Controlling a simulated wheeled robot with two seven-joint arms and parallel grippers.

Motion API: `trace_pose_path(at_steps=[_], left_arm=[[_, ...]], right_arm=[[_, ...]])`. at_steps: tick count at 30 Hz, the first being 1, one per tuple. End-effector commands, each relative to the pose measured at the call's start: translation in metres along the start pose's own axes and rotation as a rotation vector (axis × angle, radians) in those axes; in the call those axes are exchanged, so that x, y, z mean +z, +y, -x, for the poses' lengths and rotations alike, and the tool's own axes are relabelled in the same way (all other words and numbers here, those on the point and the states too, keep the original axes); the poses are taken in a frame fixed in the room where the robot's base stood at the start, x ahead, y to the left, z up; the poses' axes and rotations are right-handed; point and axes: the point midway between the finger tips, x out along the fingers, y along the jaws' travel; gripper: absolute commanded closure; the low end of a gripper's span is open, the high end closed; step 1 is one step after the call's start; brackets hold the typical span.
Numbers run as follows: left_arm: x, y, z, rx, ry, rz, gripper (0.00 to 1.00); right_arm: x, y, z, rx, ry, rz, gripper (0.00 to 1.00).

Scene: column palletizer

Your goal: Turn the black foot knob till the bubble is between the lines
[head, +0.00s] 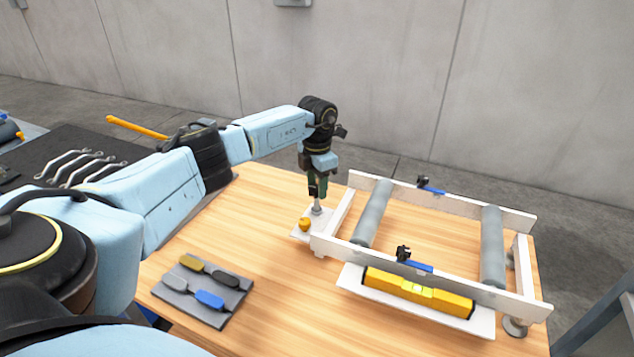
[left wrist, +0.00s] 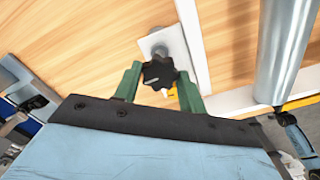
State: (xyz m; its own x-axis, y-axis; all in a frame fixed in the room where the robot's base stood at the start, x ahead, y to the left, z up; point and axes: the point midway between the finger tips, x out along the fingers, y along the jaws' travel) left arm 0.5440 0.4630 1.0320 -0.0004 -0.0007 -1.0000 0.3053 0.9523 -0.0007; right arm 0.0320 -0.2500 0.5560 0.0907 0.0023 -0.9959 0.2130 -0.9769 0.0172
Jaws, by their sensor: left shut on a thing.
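The black foot knob (left wrist: 158,73) sits between the two green fingers of my left gripper (left wrist: 160,84) in the left wrist view. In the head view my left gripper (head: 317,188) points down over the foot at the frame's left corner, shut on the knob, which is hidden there. The yellow spirit level (head: 418,292) lies on a white ledge along the near side of the white roller frame (head: 440,279). Its vial is small, and I cannot tell where the bubble is against the lines. My right gripper is not in view.
An orange knob (head: 305,224) stands close to the gripped foot. Grey rollers (head: 373,214) span the frame. A grey mat (head: 203,290) with several handled tools lies at the near left. Wrenches (head: 75,167) lie on a dark surface further left. The wooden tabletop between mat and frame is clear.

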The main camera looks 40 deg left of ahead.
Motion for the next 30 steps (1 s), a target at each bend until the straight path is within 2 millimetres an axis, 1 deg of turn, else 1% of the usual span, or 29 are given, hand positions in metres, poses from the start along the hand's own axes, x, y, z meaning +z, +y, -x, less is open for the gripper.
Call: trace_pose_path(at_steps=[4, 5, 9, 10, 17, 20, 23, 26, 30], left_arm=[[0.0, 0.0, 0.001, 0.0, -0.001, -0.002, 0.82], [0.0, 0.0, 0.001, 0.0, -0.001, -0.002, 0.58], [0.0, 0.0, 0.001, 0.0, -0.001, -0.003, 0.4], [0.0, 0.0, 0.001, 0.0, -0.001, -0.003, 0.37], [0.0, 0.0, 0.0, 0.0, 0.0, -0.003, 0.37], [0.0, 0.0, 0.004, 0.001, -0.001, -0.004, 0.37], [0.001, 0.001, 0.015, 0.002, -0.003, -0.003, 0.37], [0.001, 0.001, 0.034, 0.003, -0.005, -0.004, 0.37], [0.001, 0.001, 0.066, 0.003, -0.006, -0.004, 0.37]], right_arm=[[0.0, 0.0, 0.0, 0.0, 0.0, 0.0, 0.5], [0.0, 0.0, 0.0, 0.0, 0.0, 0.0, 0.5], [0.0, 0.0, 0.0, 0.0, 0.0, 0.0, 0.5], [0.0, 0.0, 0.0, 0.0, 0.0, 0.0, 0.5], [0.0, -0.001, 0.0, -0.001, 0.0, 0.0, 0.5], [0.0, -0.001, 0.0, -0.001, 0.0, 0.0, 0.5], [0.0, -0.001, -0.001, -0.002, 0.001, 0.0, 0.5], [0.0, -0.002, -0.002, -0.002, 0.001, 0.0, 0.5], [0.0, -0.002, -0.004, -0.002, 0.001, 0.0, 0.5]])
